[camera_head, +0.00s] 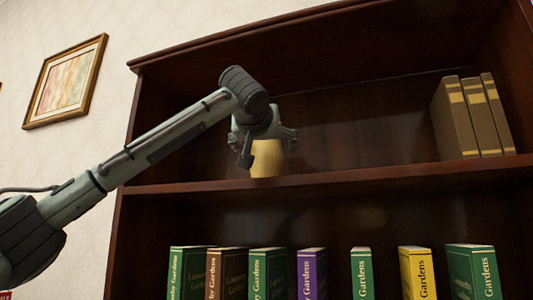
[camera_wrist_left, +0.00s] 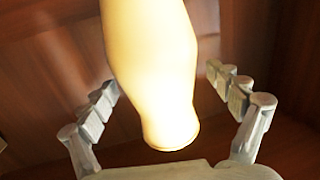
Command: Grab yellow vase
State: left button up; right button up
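The yellow vase (camera_head: 267,161) stands on the upper shelf of the dark wooden bookcase, partly hidden behind my left gripper (camera_head: 267,150) in the head view. In the left wrist view the vase (camera_wrist_left: 152,65) is pale yellow and lies between the two spread fingers of the left gripper (camera_wrist_left: 170,105). A gap shows between the vase and each finger, so the gripper is open around it and not closed on it. The vase's far end is cut off at the top of that view. My right gripper is not in view.
Brown books (camera_head: 468,118) stand at the right of the upper shelf (camera_head: 380,174). Several coloured books (camera_head: 311,272) stand on the shelf below. The upper shelf between the vase and the brown books is clear. A framed picture (camera_head: 66,82) hangs on the wall at left.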

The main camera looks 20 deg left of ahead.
pick_arm(q)
jog(key=c, duration=1.2)
jog(key=shift+c, duration=1)
jog(key=shift+r, duration=0.1)
